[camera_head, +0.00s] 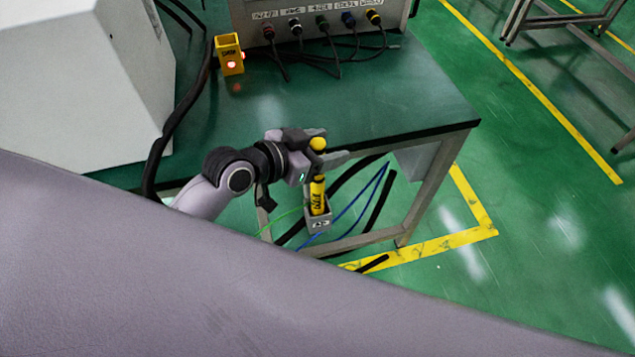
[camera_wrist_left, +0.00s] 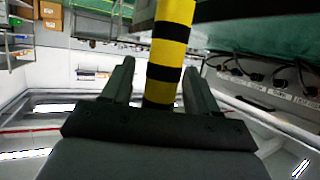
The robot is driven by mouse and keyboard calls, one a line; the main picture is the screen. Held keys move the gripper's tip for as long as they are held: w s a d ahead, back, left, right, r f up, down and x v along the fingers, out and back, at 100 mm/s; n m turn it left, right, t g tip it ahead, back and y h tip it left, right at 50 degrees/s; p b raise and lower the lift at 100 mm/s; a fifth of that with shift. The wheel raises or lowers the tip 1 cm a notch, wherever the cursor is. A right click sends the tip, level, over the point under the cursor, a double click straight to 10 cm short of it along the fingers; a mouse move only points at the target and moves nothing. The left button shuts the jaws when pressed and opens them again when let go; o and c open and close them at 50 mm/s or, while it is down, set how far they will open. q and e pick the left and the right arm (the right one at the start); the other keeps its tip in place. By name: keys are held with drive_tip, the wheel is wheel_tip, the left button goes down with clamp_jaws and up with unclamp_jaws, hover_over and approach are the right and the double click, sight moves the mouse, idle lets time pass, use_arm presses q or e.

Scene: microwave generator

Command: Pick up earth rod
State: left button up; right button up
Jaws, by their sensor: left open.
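The earth rod (camera_head: 318,194) is yellow with black markings and has a yellow rounded top. Its lower end is in a small grey holder (camera_head: 319,224) beside the front of the green table. My left gripper (camera_head: 331,147) is at the rod's upper part, just below the top, and it is open. In the left wrist view the black and yellow striped rod (camera_wrist_left: 170,52) stands between the two spread fingers (camera_wrist_left: 158,82). A gap shows on each side of it, wider on the left. My right gripper is not in view.
The green table (camera_head: 400,95) carries a grey panel box (camera_head: 320,14) with several cabled plugs, a yellow box (camera_head: 229,55) with a lit red lamp, and a large pale casing (camera_head: 85,80). Blue, green and black cables hang near the holder. Open floor (camera_head: 540,210) lies right.

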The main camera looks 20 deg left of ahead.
use_arm(q)
clamp_jaws()
drive_tip(key=shift+r, duration=0.1)
wheel_tip(320, 180, up, 20)
drive_tip(key=p, duration=0.3)
idle(0.4)
